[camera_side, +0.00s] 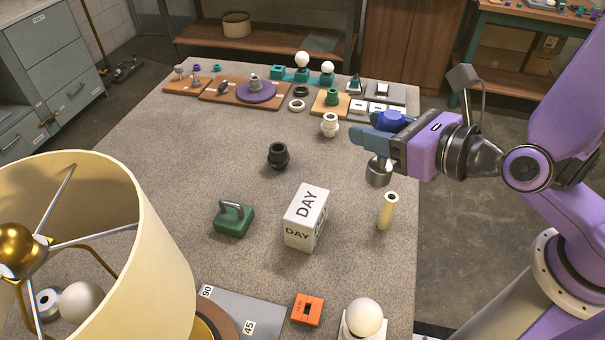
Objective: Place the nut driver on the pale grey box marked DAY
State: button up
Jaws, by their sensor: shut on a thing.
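The pale grey box marked DAY (306,217) stands on the table near the middle, with the word on its top and front faces. My gripper (376,131) is shut on the nut driver (379,174). A blue handle shows above the fingers and a grey metal socket hangs below them. The fingers hide the middle of the tool. It is held in the air, up and to the right of the box in the picture, apart from it.
A cream cylinder (387,211) stands right of the box. A green weight with a handle (234,219) is left of it and a black fitting (278,156) behind. An orange block (307,310) lies in front. A large lampshade (95,250) fills the left foreground.

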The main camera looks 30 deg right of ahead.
jog(key=shift+w+a+f, duration=1.2)
jog(key=shift+w+f, duration=0.4)
jog(key=shift+f, duration=0.4)
jog(key=shift+w+a+f, duration=1.2)
jog(key=shift+w+f, duration=0.35)
jog(key=shift+f, duration=0.5)
jog(key=shift+w+a+f, duration=1.2)
jog(key=shift+w+f, duration=0.4)
jog(key=shift+f, duration=0.4)
jog(key=shift+f, duration=0.15)
jog(key=o, duration=1.1)
jog(key=shift+r, duration=0.25)
jog(key=v, duration=1.2)
